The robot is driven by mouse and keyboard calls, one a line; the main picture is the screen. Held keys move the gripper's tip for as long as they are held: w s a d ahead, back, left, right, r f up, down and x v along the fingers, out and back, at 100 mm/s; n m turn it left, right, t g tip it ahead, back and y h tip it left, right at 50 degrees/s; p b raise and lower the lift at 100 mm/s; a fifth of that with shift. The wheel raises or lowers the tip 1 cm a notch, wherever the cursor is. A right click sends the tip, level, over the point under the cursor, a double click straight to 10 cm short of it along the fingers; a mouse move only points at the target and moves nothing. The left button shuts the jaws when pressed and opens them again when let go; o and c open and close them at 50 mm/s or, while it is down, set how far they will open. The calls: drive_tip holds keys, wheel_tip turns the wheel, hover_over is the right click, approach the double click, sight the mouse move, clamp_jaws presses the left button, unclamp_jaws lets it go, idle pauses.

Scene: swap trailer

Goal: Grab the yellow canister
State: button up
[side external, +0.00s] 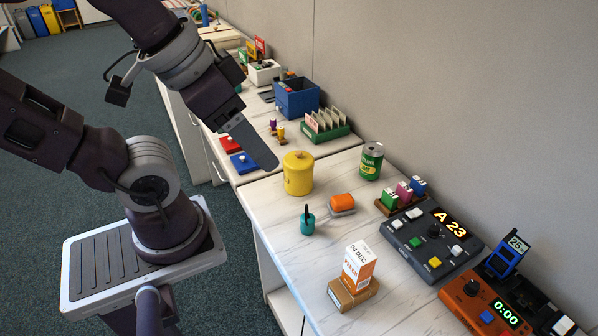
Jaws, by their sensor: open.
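The yellow canister (298,174) stands upright on the white marbled counter (290,235), near the seam between two counter sections. It has a round body and a small raised piece on its lid. My gripper (264,160) is in the air, with its tip to the left of the canister's upper part in the picture. It is open and holds nothing visible. Its fingers overlap from this side, and the depth gap to the canister is hard to judge.
A green can (371,161), an orange-topped block (342,204) and a teal pot (307,222) stand near the canister. A blue box (297,98) and a green card tray (327,126) lie behind. Control panels (432,243) and a carton (358,266) are nearer. A wall bounds the right.

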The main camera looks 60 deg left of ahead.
drive_tip(key=o, duration=0.6)
drive_tip(key=m+g+y, duration=0.7)
drive_tip(key=m+y, duration=0.1)
drive_tip(key=m, duration=0.1)
hover_over(306, 176)
drive_tip(key=s+d, duration=0.7)
drive_tip(key=d, duration=0.2)
wheel_tip(306, 176, down, 14)
drive_tip(key=f, duration=0.1)
drive_tip(key=w+a+f+m+t+y, duration=0.1)
drive_tip(key=w+a+f+m, duration=0.1)
drive_tip(key=f, duration=0.3)
drive_tip(key=w+a+f+m+t+y, duration=0.1)
drive_tip(key=w+a+f+m+y, duration=0.1)
drive_tip(key=f+m, duration=0.2)
drive_tip(key=w+a+f+m+y, duration=0.2)
drive_tip(key=f+m, duration=0.2)
drive_tip(key=f, duration=0.3)
drive_tip(key=shift+w+a+t, duration=0.2)
drive_tip(key=shift+w+t, duration=0.1)
drive_tip(key=shift+t, duration=0.1)
drive_tip(key=x, duration=0.7)
drive_tip(key=shift+s+a+f, duration=0.1)
drive_tip(key=shift+s+a, duration=0.1)
drive_tip(key=shift+a, duration=0.05)
